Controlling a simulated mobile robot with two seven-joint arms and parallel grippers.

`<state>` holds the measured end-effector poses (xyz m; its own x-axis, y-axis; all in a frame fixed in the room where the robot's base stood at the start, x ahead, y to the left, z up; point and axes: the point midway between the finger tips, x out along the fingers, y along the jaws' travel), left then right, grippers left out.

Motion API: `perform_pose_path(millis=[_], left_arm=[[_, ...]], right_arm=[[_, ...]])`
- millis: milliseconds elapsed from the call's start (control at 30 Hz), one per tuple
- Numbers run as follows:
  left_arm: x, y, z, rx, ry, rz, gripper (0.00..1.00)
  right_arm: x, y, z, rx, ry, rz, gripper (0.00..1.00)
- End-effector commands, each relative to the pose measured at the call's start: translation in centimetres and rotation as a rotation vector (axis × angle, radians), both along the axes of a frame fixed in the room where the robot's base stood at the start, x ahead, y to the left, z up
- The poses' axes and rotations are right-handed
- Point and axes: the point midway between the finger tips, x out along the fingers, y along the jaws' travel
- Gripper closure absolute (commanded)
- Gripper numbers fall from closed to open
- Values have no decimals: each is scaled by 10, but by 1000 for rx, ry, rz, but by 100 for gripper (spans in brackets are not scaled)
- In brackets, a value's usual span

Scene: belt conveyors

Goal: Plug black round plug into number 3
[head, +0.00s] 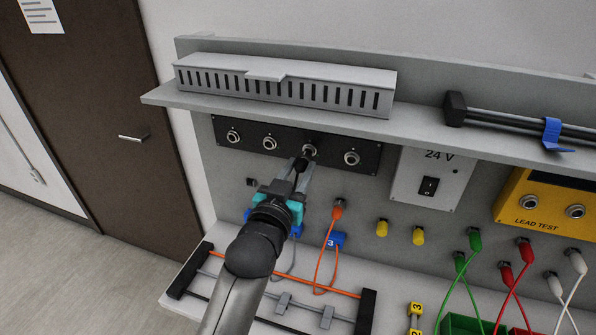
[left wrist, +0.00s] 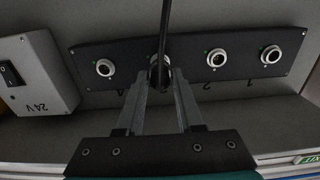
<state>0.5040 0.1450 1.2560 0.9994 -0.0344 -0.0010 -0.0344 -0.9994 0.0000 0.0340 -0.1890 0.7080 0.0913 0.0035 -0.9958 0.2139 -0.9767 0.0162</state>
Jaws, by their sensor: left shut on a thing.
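A black panel (head: 330,159) carries a row of round metal sockets; it also shows in the left wrist view (left wrist: 240,80), upside down, with labels 1 and 2 under two sockets. The third socket from the left (head: 309,149) has my left gripper (head: 303,163) right in front of it. The gripper is shut on the black plug (head: 301,161), mostly hidden between the fingers. In the left wrist view the fingertips (left wrist: 159,80) are at this socket, and a black cable (left wrist: 165,25) runs up from there. I cannot tell how deep the plug sits. My right gripper is not in view.
A shelf (head: 160,95) with a slotted grey box (head: 290,85) juts out above the panel. A 24 V switch box (head: 425,180) stands to the right. Orange cables (head: 320,265), coloured plugs and a lower ledge lie below.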

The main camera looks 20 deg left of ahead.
Motion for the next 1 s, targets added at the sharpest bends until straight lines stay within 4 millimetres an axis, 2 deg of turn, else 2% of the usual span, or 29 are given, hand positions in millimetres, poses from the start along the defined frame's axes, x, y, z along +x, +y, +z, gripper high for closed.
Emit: perform_pose_path(millis=[1000], left_arm=[[1, 0, 0, 0, -1, 0, 100]], right_arm=[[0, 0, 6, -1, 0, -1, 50]])
